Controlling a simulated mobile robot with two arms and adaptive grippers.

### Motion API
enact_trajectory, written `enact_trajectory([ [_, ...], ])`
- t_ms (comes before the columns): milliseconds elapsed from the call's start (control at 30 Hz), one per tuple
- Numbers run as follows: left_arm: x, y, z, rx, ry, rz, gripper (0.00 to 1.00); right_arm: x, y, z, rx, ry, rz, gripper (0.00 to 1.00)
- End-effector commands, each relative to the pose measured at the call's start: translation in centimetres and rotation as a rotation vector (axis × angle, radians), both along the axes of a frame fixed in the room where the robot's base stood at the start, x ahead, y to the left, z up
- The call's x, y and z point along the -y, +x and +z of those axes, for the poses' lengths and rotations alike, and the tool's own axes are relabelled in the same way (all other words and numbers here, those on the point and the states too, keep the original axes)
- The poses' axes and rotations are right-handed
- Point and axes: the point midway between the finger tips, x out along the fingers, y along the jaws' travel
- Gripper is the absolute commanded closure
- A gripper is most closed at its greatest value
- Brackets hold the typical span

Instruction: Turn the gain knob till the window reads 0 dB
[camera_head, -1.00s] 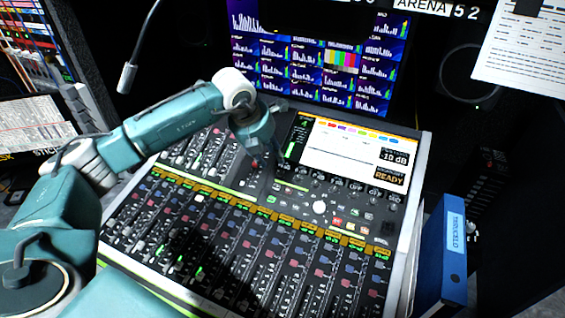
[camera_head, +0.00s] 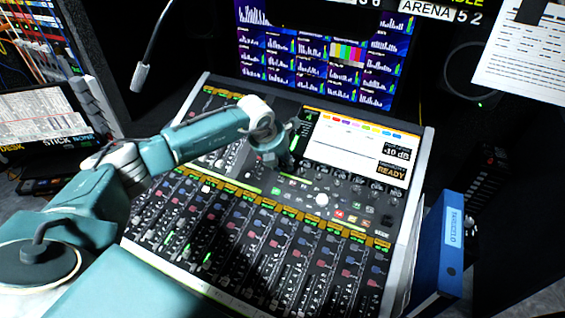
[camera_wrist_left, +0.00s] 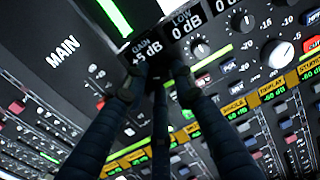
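The gain window (camera_wrist_left: 147,52) reads +5 dB in the left wrist view. My left gripper's dark fingers (camera_wrist_left: 155,82) reach to the panel just below that window. The fingertips stand apart, and the gain knob is hidden behind or between them, so I cannot tell whether they touch it. In the head view my left gripper (camera_head: 284,162) points down at the mixing console (camera_head: 428,165), just left of its lit screen (camera_head: 347,145). The console screen shows what looks like -10 dB and READY. My right gripper is not in view.
A low window (camera_wrist_left: 187,22) reading 0 dB and other knobs (camera_wrist_left: 277,53) lie close right of the fingers. Fader rows fill the console's front. A blue binder (camera_head: 445,250) stands at the right.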

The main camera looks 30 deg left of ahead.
Motion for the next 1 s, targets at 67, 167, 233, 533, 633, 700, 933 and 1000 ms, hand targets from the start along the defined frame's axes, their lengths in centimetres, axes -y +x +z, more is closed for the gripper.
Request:
enact_trajectory([
  [67,0.0,0.0,0.0,0.000,0.000,0.000,0.95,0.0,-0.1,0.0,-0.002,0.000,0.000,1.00],
  [167,0.0,0.0,0.0,0.000,0.000,0.000,1.00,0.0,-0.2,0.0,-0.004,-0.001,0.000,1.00],
  [233,0.0,0.0,0.0,-0.001,0.000,0.001,1.00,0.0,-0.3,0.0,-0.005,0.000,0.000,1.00],
  [533,0.0,-0.1,-0.2,0.000,-0.028,0.066,1.00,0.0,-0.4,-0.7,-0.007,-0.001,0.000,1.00],
  [633,0.1,-0.1,-0.3,0.002,-0.052,0.119,1.00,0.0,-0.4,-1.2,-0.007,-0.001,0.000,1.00],
  [700,0.1,-0.1,-0.3,0.004,-0.071,0.164,1.00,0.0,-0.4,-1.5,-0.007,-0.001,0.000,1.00],
  [933,0.1,-0.1,-0.3,0.007,-0.133,0.310,1.00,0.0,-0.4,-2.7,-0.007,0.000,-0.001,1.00],
  [1000,0.1,-0.1,-0.3,0.008,-0.149,0.350,1.00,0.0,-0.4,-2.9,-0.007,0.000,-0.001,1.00],
])
